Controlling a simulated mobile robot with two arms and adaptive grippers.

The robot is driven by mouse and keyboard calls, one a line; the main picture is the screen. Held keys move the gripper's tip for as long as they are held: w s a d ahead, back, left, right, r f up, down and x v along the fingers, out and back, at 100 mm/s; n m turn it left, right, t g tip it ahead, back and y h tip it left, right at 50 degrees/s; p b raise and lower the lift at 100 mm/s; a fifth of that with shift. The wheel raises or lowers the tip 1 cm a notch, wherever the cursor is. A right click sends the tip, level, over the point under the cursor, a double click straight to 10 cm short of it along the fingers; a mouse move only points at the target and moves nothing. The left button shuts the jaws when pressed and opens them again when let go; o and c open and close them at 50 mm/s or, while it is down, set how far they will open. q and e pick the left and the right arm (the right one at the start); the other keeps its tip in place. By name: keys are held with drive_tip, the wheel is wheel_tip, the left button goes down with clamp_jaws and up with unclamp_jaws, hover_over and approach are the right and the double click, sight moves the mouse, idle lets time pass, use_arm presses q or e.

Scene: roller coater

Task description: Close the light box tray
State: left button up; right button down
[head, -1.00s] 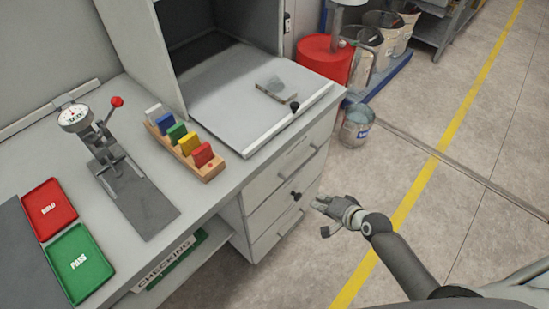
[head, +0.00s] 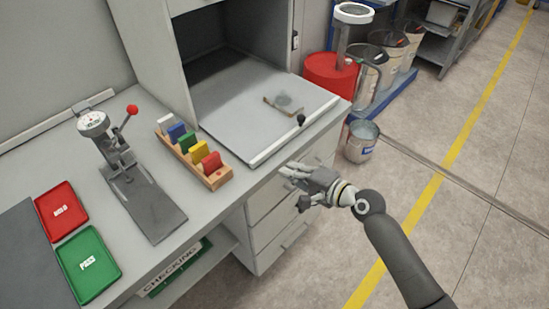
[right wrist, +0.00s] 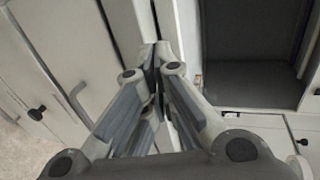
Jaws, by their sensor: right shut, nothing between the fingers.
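The light box tray (head: 228,112) is a flat grey panel that sticks out from the dark opening of the light box (head: 150,50) in the head view. My right gripper (head: 285,173) is shut and empty, in front of the counter and below the tray's front edge, apart from the knob. In the right wrist view its fingers (right wrist: 156,58) meet, with a dark opening beyond them to the right. My left gripper is not in view.
A wooden rack (head: 195,155) of coloured blocks stands left of the tray. A press with a dial gauge (head: 95,124) and red and green trays (head: 87,264) are further left. A red drum (head: 330,76) and bucket (head: 361,140) stand at right. Floor at right is free.

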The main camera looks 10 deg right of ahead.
sight(267, 157)
drive_tip(key=x, duration=0.3)
drive_tip(key=r+p+x, duration=0.1)
drive_tip(key=x, duration=0.1)
drive_tip(key=shift+w+a+f, duration=0.1)
drive_tip(key=shift+w, duration=0.05)
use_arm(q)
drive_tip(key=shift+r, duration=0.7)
use_arm(e)
drive_tip(key=shift+w+a, duration=0.4)
drive_tip(key=shift+w, duration=0.1)
